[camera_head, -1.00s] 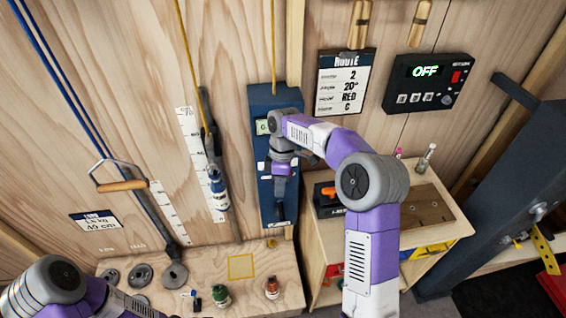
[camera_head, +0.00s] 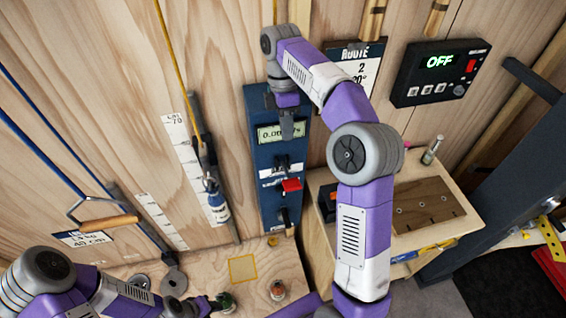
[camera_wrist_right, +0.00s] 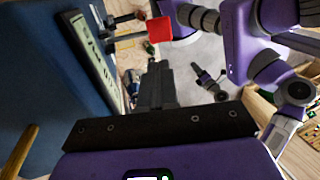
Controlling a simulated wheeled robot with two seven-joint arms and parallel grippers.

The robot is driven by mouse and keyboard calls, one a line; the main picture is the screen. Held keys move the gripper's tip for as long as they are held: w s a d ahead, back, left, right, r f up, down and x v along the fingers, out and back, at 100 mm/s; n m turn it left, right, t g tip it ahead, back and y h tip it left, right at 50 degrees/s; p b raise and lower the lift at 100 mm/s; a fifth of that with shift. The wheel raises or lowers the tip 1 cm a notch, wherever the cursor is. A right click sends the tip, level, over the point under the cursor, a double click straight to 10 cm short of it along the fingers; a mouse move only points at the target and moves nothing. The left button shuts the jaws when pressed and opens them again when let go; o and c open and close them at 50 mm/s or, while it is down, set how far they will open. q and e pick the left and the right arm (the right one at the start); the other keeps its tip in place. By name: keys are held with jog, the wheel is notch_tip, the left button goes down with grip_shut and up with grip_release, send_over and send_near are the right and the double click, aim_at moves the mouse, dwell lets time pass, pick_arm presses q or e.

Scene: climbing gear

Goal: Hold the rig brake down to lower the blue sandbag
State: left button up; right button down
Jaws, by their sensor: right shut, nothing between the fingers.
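The rig is a tall dark blue panel (camera_head: 259,190) on the wooden wall, with a small display (camera_head: 269,134) reading about 0.00. Its red brake lever (camera_head: 291,184) sticks out below the display and also shows in the right wrist view (camera_wrist_right: 159,29). My right gripper (camera_head: 287,136) is shut and empty in front of the display, above the red lever and apart from it. Its fingers show in the right wrist view (camera_wrist_right: 156,82). The blue sandbag (camera_head: 216,203) hangs on a yellow cord beside a white scale. My left gripper (camera_head: 205,304) is low at the bench, its jaws unclear.
A yellow square (camera_head: 243,269) marks the bench below the sandbag. A control box (camera_head: 438,72) reading OFF hangs at upper right. A wooden cabinet (camera_head: 420,207) stands right of the rig.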

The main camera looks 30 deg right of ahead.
jog(key=s, duration=0.1)
jog(key=b, duration=0.2)
send_near(291, 185)
jog(key=x, duration=0.7)
jog(key=shift+d, duration=0.15)
pick_arm(q)
jog(key=shift+s+f, duration=0.3)
jog(key=shift+f, duration=0.55)
jog(key=shift+f, duration=0.15)
